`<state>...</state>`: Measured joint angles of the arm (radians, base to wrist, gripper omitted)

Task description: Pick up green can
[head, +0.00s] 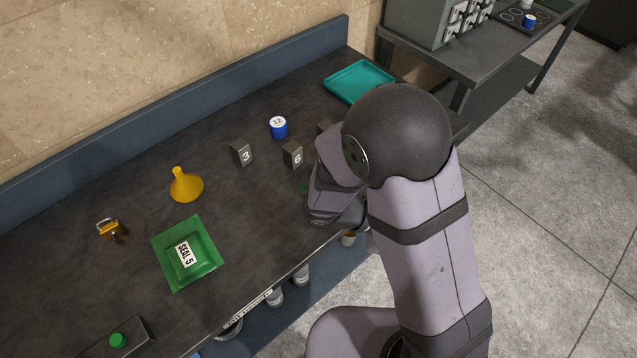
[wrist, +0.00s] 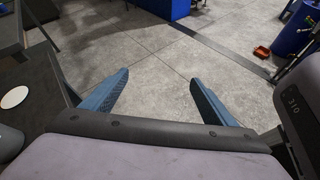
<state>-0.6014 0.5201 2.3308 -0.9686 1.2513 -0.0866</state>
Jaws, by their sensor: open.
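No whole green can shows clearly in either view. My gripper (wrist: 160,80) is open and empty in the wrist view. Its two blue fingers stand wide apart with bare floor behind them. In the head view my arm bends over the bench's front edge, and my fingers cannot be made out.
The dark bench (head: 130,210) holds a blue can marked 12 (head: 278,127), number blocks (head: 242,153), a yellow funnel (head: 185,187), a padlock (head: 112,230), a green SEAL 5 pad (head: 187,253) and an empty teal tray (head: 358,80). White-lidded jars (head: 275,297) stand below.

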